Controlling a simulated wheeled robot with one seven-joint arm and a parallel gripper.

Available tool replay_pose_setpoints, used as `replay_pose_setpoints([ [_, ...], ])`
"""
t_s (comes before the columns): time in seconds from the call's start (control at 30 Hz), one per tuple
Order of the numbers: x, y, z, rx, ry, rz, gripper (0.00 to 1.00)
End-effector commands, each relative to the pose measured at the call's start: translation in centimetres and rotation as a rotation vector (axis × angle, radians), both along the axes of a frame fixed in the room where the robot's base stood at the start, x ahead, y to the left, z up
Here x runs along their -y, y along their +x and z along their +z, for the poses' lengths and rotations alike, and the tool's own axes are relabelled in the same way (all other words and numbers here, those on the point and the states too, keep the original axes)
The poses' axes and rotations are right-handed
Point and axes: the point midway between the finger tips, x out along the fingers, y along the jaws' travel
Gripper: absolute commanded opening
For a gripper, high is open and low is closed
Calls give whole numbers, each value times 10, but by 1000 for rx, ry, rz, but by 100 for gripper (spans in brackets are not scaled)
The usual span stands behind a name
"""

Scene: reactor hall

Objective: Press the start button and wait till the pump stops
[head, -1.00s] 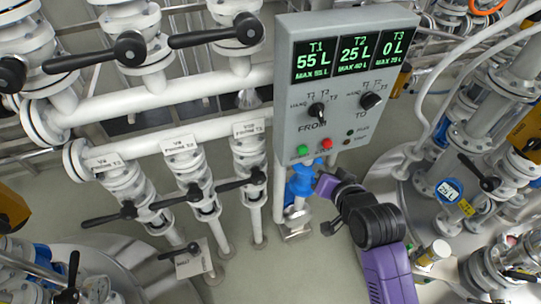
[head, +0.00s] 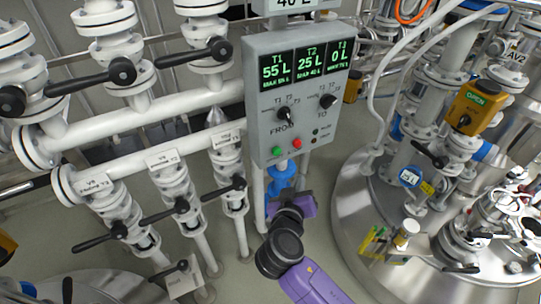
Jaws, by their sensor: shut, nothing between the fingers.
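The grey control panel (head: 300,65) stands upright at the middle of the head view. Its green display reads T1 55 L, T2 25 L and T3 0 L. The FROM knob (head: 289,116) and the TO knob (head: 327,101) sit below the display; I cannot tell their exact settings. A green button (head: 277,151) and a red button (head: 297,143) are at the lower edge, with two small dark lamps to their right. A blue pump (head: 281,178) shows below the panel. My purple and black arm is below it, apart from the buttons; my gripper fingers are hidden.
White pipes and valves with black handles (head: 212,50) crowd the left. A round steel tank top (head: 350,215) with pipes and a yellow box marked OPEN (head: 480,98) fills the right. Floor shows between them.

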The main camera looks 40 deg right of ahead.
Motion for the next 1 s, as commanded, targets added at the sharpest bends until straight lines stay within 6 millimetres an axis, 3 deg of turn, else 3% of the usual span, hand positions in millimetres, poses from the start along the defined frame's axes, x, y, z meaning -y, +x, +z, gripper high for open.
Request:
replay_pose_setpoints([
  [0.47, 1, 6, 0, 6, 7, -2, 0],
  [1.0, 19, 69, -3, 6, 7, -1, 0],
])
